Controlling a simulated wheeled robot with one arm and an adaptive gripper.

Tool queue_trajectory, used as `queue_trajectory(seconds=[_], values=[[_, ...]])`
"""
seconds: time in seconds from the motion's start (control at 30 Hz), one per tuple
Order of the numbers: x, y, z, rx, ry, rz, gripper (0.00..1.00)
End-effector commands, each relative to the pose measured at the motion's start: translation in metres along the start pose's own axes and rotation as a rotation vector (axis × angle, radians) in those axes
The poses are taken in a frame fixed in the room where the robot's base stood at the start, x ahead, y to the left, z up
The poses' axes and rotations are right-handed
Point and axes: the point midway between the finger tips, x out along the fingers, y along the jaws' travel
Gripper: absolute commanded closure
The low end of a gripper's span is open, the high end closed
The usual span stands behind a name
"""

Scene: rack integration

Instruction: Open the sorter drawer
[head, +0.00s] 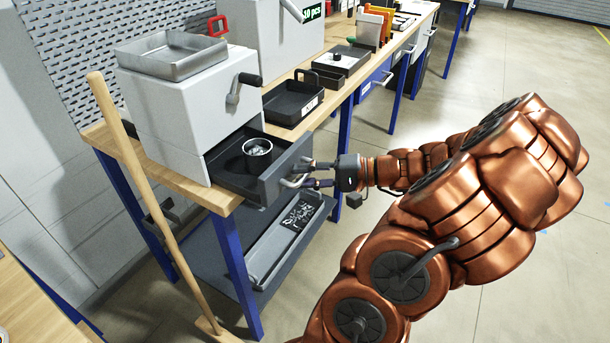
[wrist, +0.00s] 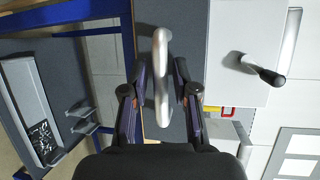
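The sorter (head: 185,105) is a white box with a lever on its side, standing on the wooden bench. Its dark grey drawer (head: 272,172) is pulled out at the bottom, and a small metal cup (head: 257,152) sits inside it. The drawer's pale bar handle (head: 291,182) also shows in the wrist view (wrist: 162,75). My gripper (head: 312,173) is at the drawer front. In the wrist view its two fingers (wrist: 160,75) stand apart on either side of the handle, with visible gaps, and seem not to clamp it.
A metal tray (head: 171,64) tops the sorter. Dark trays (head: 294,104) lie farther along the bench (head: 214,197). A wooden-handled broom (head: 150,200) leans in front. A grey lower shelf (head: 208,262) holds a bin.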

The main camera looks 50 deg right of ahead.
Motion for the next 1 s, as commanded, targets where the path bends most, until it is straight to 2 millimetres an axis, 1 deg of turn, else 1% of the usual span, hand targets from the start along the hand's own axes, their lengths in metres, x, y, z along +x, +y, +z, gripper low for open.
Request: queue_trajectory(seconds=[0.03,0.07,0.37,0.47,0.57,0.63,0.8,1.0], values=[[0.000,0.000,0.000,0.000,0.000,0.000,0.63],[0.000,0.000,0.000,0.000,0.000,0.000,0.61],[-0.001,0.000,0.000,0.000,0.001,-0.001,0.61],[-0.006,0.000,-0.001,0.000,0.003,-0.001,0.61],[-0.018,0.000,-0.001,0.000,0.004,0.000,0.61],[-0.029,0.000,0.000,0.000,0.003,-0.002,0.61],[-0.064,0.000,-0.002,-0.001,0.006,-0.002,0.61],[-0.098,0.000,-0.001,-0.001,0.004,0.000,0.61]])
